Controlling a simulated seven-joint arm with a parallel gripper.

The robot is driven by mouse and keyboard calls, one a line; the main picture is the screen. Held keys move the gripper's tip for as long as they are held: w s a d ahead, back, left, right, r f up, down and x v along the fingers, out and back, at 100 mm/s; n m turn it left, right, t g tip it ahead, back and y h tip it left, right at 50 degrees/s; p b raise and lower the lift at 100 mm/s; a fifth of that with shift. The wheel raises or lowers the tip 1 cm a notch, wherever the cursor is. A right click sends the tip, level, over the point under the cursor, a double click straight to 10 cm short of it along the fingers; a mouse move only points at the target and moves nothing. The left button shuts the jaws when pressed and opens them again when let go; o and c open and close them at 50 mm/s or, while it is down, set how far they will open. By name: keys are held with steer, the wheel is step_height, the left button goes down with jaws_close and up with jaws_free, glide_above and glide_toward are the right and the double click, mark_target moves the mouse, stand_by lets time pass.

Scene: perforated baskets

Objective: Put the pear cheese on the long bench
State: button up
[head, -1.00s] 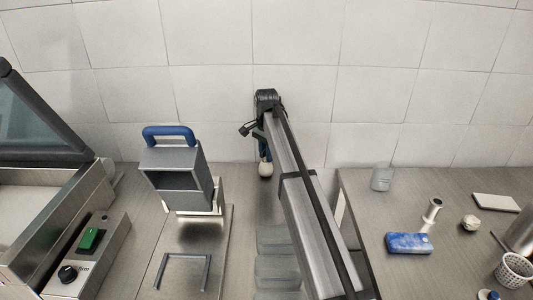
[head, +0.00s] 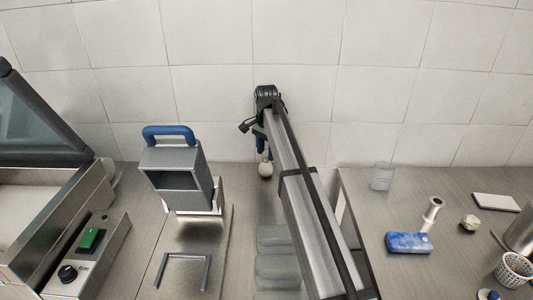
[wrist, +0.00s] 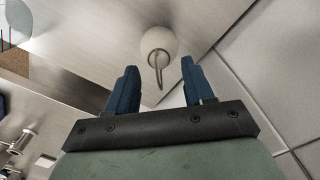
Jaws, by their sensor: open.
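The pear cheese (head: 265,170) is a pale round body, seen just below my gripper near the tiled wall. In the wrist view the cheese (wrist: 158,40) lies just beyond the fingertips, and its thin cord loop (wrist: 158,68) hangs into the space between them. My gripper (head: 264,150) has blue fingers. In the wrist view my gripper (wrist: 158,75) is open, one finger on each side of the loop, with gaps visible. What bears the cheese is not clear. Two grey worktops show, a left one (head: 135,210) and a right one (head: 440,265); I cannot tell which is the long bench.
A metal press with a blue handle (head: 168,134) stands left of my arm. Pale clear containers (head: 275,270) lie below the cheese. The right worktop carries a glass jar (head: 381,177), a blue block (head: 408,243) and a white perforated basket (head: 514,271). A lidded machine (head: 35,180) is far left.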

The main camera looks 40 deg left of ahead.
step_height(320, 180, up, 11)
stand_by(0.4)
